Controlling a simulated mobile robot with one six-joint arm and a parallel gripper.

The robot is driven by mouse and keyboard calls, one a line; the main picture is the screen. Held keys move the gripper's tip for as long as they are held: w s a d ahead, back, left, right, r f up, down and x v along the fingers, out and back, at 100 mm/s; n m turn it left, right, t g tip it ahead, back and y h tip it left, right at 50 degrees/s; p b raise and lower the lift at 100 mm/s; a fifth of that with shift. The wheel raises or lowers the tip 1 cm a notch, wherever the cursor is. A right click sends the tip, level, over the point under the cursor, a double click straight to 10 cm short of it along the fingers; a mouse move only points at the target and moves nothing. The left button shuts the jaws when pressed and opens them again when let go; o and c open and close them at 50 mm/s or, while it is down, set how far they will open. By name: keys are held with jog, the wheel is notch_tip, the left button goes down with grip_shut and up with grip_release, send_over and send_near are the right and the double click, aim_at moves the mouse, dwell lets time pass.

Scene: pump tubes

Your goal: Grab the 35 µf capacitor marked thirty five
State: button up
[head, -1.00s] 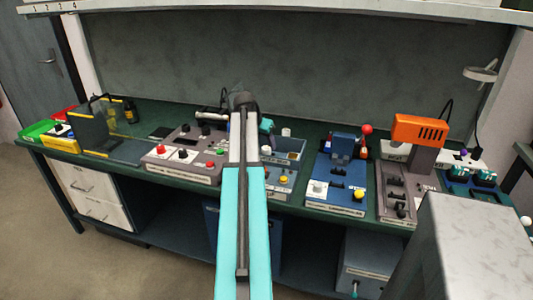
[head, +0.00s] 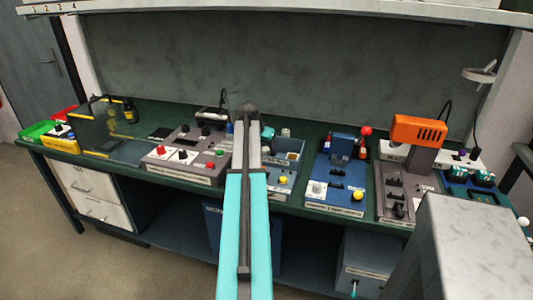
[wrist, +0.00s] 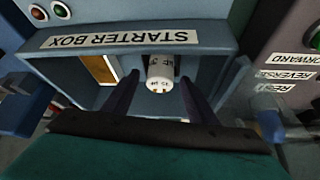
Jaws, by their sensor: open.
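A white cylindrical capacitor (wrist: 160,70) with small dark print is in the wrist view, in a bay of the blue-grey starter box (wrist: 225,62). The print is too small to read surely. My gripper (wrist: 159,80) is open, with one dark finger on each side of the capacitor. I see gaps beside it and no clear grip. In the head view, the starter box (head: 290,158) is just right of my arm, and a small whitish top (head: 286,133), perhaps the capacitor, shows at its back. My fingertips are hidden there.
A grey panel (head: 183,160) with red and black knobs lies left of my arm. A blue unit (head: 337,180) with a red ball-topped lever stands to the right, beside a grey unit (head: 405,190) under an orange block (head: 418,130). Box walls closely surround my fingers.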

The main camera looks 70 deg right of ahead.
aim_at(265, 148)
jog(key=shift+d+f, duration=0.15)
jog(key=shift+f, duration=0.15)
dwell(0.4)
jog(key=c, duration=1.2)
jog(key=shift+r, duration=0.1)
jog(key=shift+r+b, duration=0.6)
jog(key=shift+r, duration=4.35)
